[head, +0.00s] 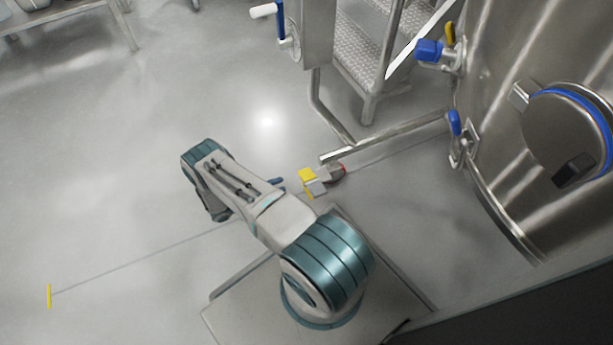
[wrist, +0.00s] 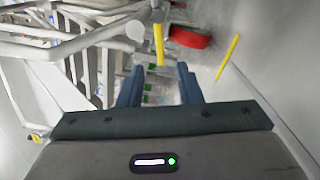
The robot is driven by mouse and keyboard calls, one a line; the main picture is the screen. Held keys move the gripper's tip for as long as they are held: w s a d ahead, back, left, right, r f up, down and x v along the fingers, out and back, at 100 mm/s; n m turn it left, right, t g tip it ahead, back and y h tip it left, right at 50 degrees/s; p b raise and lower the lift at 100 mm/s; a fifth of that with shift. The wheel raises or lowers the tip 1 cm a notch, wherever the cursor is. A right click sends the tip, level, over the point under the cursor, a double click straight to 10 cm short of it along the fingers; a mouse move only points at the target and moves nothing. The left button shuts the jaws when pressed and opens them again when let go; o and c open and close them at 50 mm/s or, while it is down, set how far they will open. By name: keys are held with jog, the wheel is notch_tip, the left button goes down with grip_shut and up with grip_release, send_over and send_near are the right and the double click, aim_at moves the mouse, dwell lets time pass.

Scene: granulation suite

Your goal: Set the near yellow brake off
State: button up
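The near yellow brake (head: 307,175) is a small yellow pedal on a grey caster at the end of a steel frame leg, low over the floor in the head view. In the wrist view the yellow brake (wrist: 159,46) points down as a narrow strip, just beyond and between my fingertips, with a red wheel (wrist: 188,37) beside it. My gripper (wrist: 158,78) is open, its two dark blue fingers apart with nothing seen between them. In the head view a blue fingertip (head: 278,182) shows just left of the brake; the rest of my gripper is hidden behind my arm.
A steel vessel (head: 500,120) with blue-handled valves (head: 429,50) stands at right. Metal steps (head: 372,55) and a frame leg (head: 385,138) are behind the brake. Another yellow strip (wrist: 228,57) shows in the wrist view. The floor at left is open.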

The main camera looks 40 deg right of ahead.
aim_at(307, 174)
jog(key=b+x, duration=0.2)
jog(key=x, duration=0.9)
jog(key=shift+s+d, duration=0.2)
jog(key=shift+d, duration=0.1)
grip_shut()
jog(key=shift+r, duration=0.1)
